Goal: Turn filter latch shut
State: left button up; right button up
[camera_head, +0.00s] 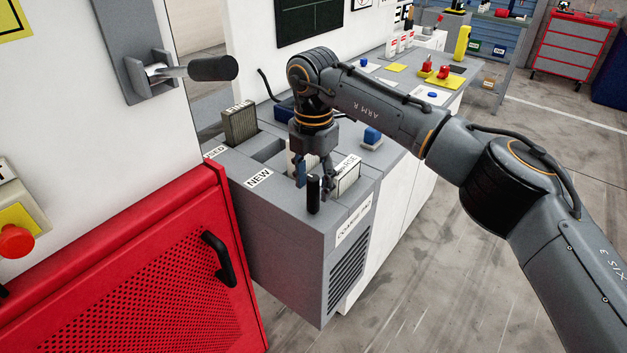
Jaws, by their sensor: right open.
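The filter latch appears as an upright black handle (313,196) at the front of the grey filter housing (290,213). My right gripper (314,183) points down over the housing, with its open fingers close around or just behind the handle. I cannot tell whether they touch it. A pale filter (348,176) with partly hidden lettering sits in the slot beside the handle, and the gripper covers part of it. A darker filter marked FINE (240,124) stands in the back left slot. My left gripper is out of view.
A red perforated cabinet (160,285) with a black handle stands at the left front. A black-gripped lever (212,69) sticks out from the wall above. A blue-topped block (372,137) lies behind the housing. The floor at right is clear.

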notch_tip(320, 180, up, 12)
dwell(0.6)
